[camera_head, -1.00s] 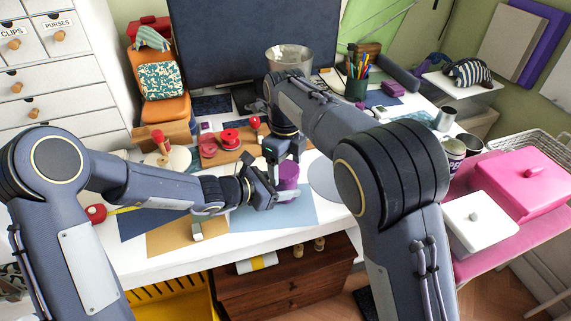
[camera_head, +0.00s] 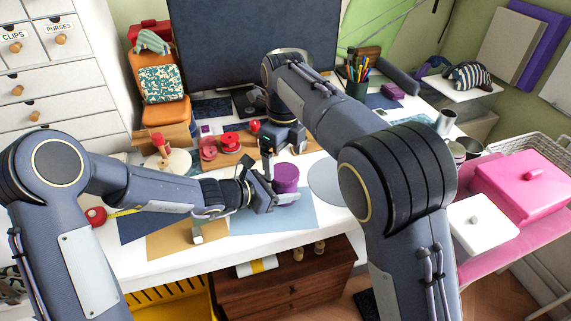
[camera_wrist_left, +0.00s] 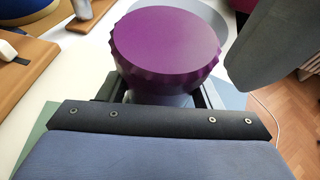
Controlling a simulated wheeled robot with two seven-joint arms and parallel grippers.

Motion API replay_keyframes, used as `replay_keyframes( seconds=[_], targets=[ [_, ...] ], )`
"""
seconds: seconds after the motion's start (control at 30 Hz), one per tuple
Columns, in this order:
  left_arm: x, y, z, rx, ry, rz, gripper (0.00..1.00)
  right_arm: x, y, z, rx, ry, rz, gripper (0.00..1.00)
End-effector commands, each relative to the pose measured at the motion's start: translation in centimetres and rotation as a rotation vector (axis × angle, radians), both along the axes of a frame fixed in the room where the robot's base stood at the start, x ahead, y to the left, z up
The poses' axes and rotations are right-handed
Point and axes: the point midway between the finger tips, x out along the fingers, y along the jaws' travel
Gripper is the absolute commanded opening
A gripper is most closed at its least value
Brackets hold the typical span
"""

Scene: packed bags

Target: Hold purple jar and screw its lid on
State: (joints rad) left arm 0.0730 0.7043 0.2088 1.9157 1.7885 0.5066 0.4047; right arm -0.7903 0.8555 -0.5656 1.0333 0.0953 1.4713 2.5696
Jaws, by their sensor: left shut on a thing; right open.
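The purple jar (camera_head: 287,192) stands upright on the pale blue mat, with a wide purple lid (camera_head: 286,173) on top. In the left wrist view the lid (camera_wrist_left: 167,45) has a ridged edge and covers most of the paler jar body (camera_wrist_left: 163,98). How tightly the lid sits cannot be told. My left gripper (camera_head: 274,194) is shut on the jar body from the left, below the lid. My right gripper (camera_head: 282,150) is open and empty, just behind and above the lid, apparently apart from it.
Red spools (camera_head: 230,139) sit on a wooden board (camera_head: 245,153) behind the jar. A pen cup (camera_head: 357,88) stands further back. A white box (camera_head: 481,228) and a pink box (camera_head: 528,186) are at the right. The blue mat (camera_head: 300,219) is clear in front of the jar.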

Motion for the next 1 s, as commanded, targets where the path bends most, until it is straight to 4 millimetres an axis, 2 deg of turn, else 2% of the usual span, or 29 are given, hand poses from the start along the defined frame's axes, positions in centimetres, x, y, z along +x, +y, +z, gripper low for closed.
replay_keyframes(
  seconds=[0.3, 0.37, 0.53, 0.67, 1.0],
  targets=[
    [-0.07, -0.02, 0.01, -0.001, -0.001, -0.002, 0.0, 0.12, -0.28, 0.44, -0.004, -0.001, -0.005, 0.89],
    [-0.08, -0.03, 0.02, -0.001, -0.001, -0.002, 0.0, 0.13, -0.29, 0.43, -0.004, -0.001, -0.003, 0.85],
    [-0.08, -0.03, 0.02, -0.001, -0.001, -0.002, 0.0, 0.16, -0.29, 0.43, -0.004, 0.001, 0.117, 0.85],
    [-0.09, -0.03, 0.02, -0.001, -0.001, -0.002, 0.0, 0.14, -0.21, 0.48, -0.005, 0.005, 0.38, 0.85],
    [-0.09, -0.04, 0.03, -0.001, -0.001, -0.002, 0.0, 0.07, 0.0, 0.78, 0.005, 0.017, 1.322, 0.85]
  ],
)
